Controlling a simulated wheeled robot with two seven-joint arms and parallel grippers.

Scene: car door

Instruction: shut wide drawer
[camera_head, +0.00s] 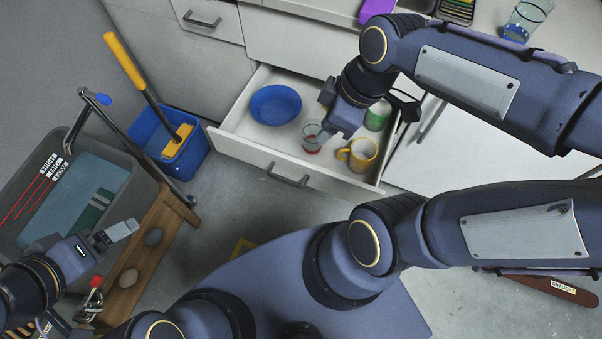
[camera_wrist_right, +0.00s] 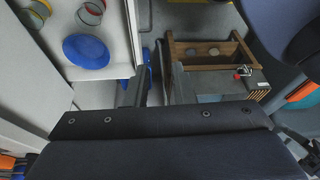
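The wide drawer (camera_head: 232,143) is pulled out of the white cabinet, with a dark bar handle (camera_head: 288,176) on its front. Inside are a blue bowl (camera_head: 275,104), a clear glass with a red base (camera_head: 313,138), a yellow mug (camera_head: 358,154) and a green cup (camera_head: 377,116). My right gripper (camera_head: 338,112) is over the drawer in the head view, near the glass, and hides part of the interior. The blue bowl also shows in the right wrist view (camera_wrist_right: 86,50). My left gripper (camera_head: 117,236) is at the lower left, away from the drawer, beside a wooden bench. Neither gripper's finger gap is clear.
A blue bucket (camera_head: 176,160) with a yellow-handled tool stands left of the drawer. A smaller closed drawer (camera_head: 205,18) is above. Some grey floor is bare before the wide drawer.

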